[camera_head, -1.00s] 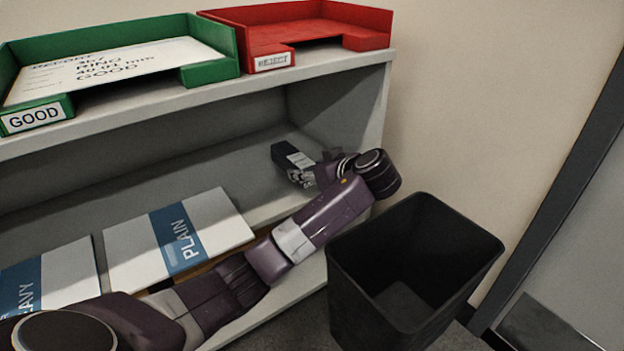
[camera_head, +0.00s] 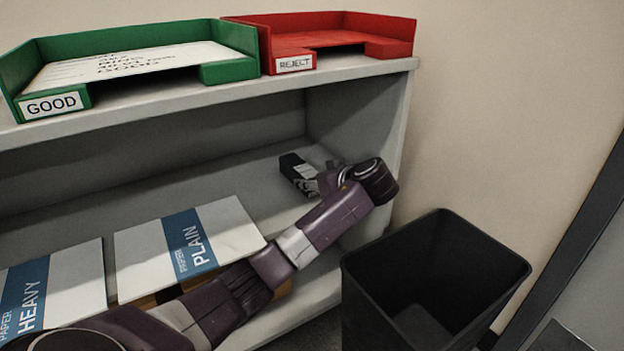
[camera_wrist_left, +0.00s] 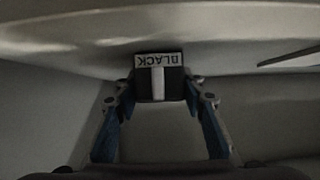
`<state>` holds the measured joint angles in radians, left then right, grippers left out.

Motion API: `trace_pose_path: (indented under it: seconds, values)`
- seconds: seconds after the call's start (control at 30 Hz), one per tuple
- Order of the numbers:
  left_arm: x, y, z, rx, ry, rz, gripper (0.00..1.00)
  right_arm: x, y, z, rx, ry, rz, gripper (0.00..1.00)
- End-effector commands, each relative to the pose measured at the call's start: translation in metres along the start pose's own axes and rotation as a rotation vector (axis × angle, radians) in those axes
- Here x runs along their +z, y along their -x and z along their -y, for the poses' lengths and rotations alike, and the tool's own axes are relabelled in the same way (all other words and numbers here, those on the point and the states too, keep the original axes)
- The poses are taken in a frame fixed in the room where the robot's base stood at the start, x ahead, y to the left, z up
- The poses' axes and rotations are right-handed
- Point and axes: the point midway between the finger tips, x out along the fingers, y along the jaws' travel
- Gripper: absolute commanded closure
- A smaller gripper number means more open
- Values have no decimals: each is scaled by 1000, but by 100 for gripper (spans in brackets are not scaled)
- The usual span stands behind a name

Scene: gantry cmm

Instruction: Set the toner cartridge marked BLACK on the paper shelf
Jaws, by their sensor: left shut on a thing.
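The black toner cartridge (camera_head: 290,165) is at the right end of the middle shelf in the head view. In the left wrist view the toner cartridge (camera_wrist_left: 158,84) shows its white BLACK label, which reads upside down. My left gripper (camera_head: 308,184) reaches into that shelf bay and is shut on the cartridge; its fingers (camera_wrist_left: 160,100) lie on both sides of it. The paper shelf (camera_head: 262,185) also holds paper packs at the left. I cannot tell whether the cartridge touches the shelf board. My right gripper is not in view.
A PLAIN paper pack (camera_head: 235,228) and a HEAVY paper pack (camera_head: 78,285) lie left of the gripper. A green GOOD tray (camera_head: 230,70) and a red REJECT tray (camera_head: 340,22) stand on top. A black bin (camera_head: 400,300) stands at the right.

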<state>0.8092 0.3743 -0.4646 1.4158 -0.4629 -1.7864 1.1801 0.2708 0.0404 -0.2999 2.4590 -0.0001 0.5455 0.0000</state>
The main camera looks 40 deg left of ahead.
Motion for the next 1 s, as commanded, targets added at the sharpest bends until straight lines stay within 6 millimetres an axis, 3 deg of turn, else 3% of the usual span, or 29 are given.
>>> trace_pose_path:
  seconds: [0.37,0.4,0.57,1.0]
  values:
    - [2,-1,0,1,2,-1,100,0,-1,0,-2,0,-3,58]
    - [2,-1,0,1,1,-1,61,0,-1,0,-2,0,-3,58]
    - [2,-1,0,1,1,0,43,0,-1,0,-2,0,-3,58]
    - [3,-1,0,0,0,2,39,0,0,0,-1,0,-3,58]
